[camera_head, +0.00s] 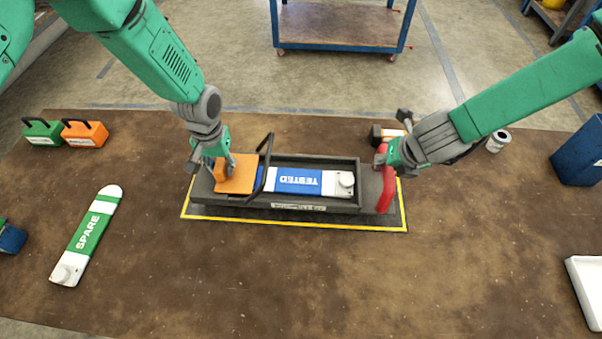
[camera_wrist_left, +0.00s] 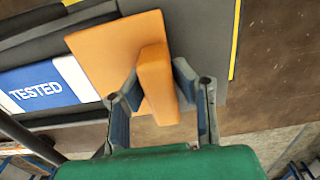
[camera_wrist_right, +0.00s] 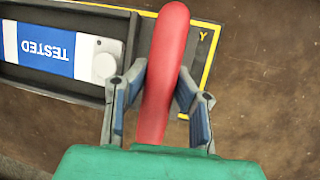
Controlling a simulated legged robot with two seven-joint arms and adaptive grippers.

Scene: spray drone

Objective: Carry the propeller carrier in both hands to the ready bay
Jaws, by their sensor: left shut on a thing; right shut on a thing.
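The propeller carrier (camera_head: 320,159) is a long dark tray within the yellow-outlined dark bay (camera_head: 240,213) at the middle of the table. I cannot tell if it touches the bay's surface. A blue and white propeller marked TESTED (camera_head: 300,180) lies in it. The carrier has an orange grip (camera_wrist_left: 155,85) at its left end and a red handle (camera_wrist_right: 165,70) at its right end. My left gripper (camera_head: 213,170) is shut on the orange grip. My right gripper (camera_head: 385,164) is shut on the red handle. The right wrist view shows a letter Y on the bay.
A green and white SPARE propeller (camera_head: 87,235) lies on the left. Green (camera_head: 42,132) and orange (camera_head: 84,134) cases stand at the back left. A blue bin (camera_head: 580,153) and a white tray (camera_head: 585,290) are at the right. The front table is clear.

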